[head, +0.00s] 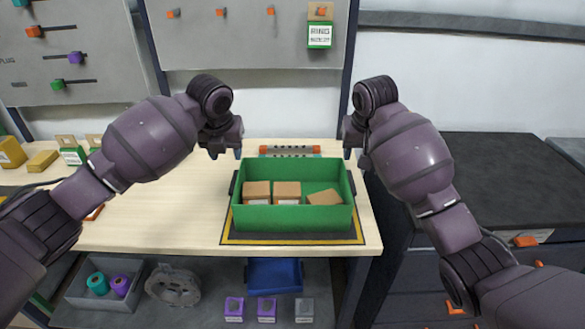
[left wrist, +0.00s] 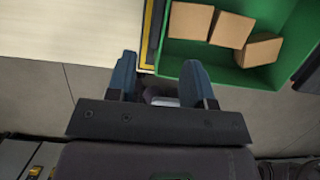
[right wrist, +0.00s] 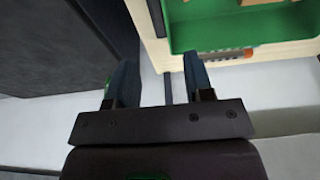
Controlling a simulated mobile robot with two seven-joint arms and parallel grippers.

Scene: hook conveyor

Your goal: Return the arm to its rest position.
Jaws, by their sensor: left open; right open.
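My left gripper (head: 225,152) is open and empty, beside the far left corner of a green bin (head: 292,220) on the table. Its two spread fingers also show in the left wrist view (left wrist: 160,80). My right gripper (head: 349,152) is raised near the bin's far right corner. It is open with nothing between its fingers in the right wrist view (right wrist: 158,78). Both arms are bent and reach forward from the sides of the head view.
Brown boxes (head: 257,190) lie in the bin, one of them tilted. The bin stands on a yellow-edged mat (head: 230,239) on a wooden table (head: 150,215). A dark counter (head: 500,180) is at the right. A pegboard (head: 245,45) stands behind. The table's left middle is mostly clear.

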